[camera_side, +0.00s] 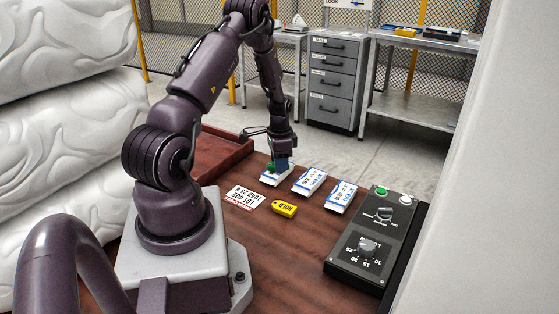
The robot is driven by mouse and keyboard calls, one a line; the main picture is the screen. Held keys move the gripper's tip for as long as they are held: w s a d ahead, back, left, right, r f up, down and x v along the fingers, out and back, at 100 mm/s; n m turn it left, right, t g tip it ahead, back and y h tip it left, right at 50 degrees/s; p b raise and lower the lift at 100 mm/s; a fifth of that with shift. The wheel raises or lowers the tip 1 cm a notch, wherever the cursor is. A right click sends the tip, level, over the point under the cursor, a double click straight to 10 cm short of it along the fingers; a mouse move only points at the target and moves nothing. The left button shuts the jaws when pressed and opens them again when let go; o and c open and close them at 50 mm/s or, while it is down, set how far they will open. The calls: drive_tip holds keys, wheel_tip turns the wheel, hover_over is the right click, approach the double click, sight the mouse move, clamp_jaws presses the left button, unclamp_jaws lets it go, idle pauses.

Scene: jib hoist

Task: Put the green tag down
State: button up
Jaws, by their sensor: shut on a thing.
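The green tag (271,167) shows as a small green patch at my gripper's fingertips. My gripper (281,165) points down and is shut on the green tag, low over the leftmost of three white-and-blue cards (272,181). The gripper and tag hide part of that card. I cannot tell whether the tag touches the card.
Two more cards (309,180) (341,196) lie to the right. A yellow HOLD tag (284,208) and a white printed sheet (244,197) lie in front. A control box (376,240) stands right; a red-brown tray (222,156) is behind left. The brown tabletop (300,260) is clear in front.

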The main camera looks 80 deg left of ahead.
drive_tip(key=o, duration=0.9)
wheel_tip(320, 180, up, 12)
drive_tip(key=w+d+r+t, duration=0.1)
drive_tip(key=w+d+r, duration=0.4)
drive_tip(key=d+r, duration=0.5)
drive_tip(key=s+d+r+t, duration=0.1)
drive_tip(key=s+d+r, duration=0.2)
drive_tip(key=d, duration=0.5)
drive_tip(key=s+d+r+t, duration=0.2)
drive_tip(key=s+d+r, duration=0.1)
drive_tip(key=d, duration=0.5)
drive_tip(key=s+d+r+t, duration=0.1)
drive_tip(key=s+d+r, duration=0.3)
drive_tip(key=d, duration=0.4)
drive_tip(key=shift+s+t, duration=0.25)
drive_tip(key=shift+t, duration=0.05)
